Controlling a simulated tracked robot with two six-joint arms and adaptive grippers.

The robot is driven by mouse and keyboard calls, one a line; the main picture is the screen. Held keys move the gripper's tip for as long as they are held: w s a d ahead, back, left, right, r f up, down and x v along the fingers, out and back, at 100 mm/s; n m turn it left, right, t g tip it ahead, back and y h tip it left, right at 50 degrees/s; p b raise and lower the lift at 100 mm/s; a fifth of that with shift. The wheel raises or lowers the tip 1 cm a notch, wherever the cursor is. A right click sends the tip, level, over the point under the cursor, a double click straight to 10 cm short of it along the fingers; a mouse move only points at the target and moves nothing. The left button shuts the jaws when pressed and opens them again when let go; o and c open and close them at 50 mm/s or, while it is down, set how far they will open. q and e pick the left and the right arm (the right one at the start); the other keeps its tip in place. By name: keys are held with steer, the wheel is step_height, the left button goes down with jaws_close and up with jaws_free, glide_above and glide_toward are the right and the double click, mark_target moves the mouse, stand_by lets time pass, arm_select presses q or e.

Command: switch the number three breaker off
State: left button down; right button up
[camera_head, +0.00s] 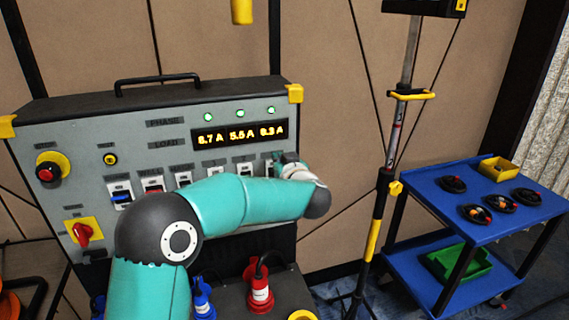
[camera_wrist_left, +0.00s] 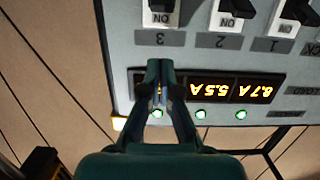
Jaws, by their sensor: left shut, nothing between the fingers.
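The number three breaker (camera_wrist_left: 160,18) is a white switch with a black lever at the top edge of the left wrist view, which sees the panel upside down; its lever is cut off by the frame. Its label "3" (camera_wrist_left: 161,39) lies between it and my fingers. My left gripper (camera_wrist_left: 160,68) is shut and empty, its fingertips in front of the display strip beside the label. In the head view my left gripper (camera_head: 284,163) is at the right end of the breaker row and partly covers that area. Breakers two (camera_wrist_left: 229,20) and one (camera_wrist_left: 283,28) stand alongside. My right gripper is out of view.
The panel's display (camera_head: 240,134) shows three lit ampere readings, with three green lamps (camera_head: 241,112) above. A red knob (camera_head: 47,171) and red rotary switch (camera_head: 82,233) are at left. A stand (camera_head: 378,215) and blue cart (camera_head: 420,190) are at right.

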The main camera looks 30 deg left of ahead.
mark_target(271, 150)
arm_select(q)
steer(key=p+x, duration=0.1)
steer(key=x, duration=0.3)
steer(key=shift+s+r, duration=0.1)
steer(key=shift+s+d+f, duration=0.1)
steer(key=shift+d+f, duration=0.05)
steer(key=shift+f, duration=0.4)
steer(key=shift+s+d+f, duration=0.1)
steer(key=shift+d+f, duration=0.05)
steer(key=shift+f, duration=0.45)
steer(key=shift+s+d+f, duration=0.25)
steer(key=shift+d+f, duration=0.1)
steer(key=shift+f, duration=0.35)
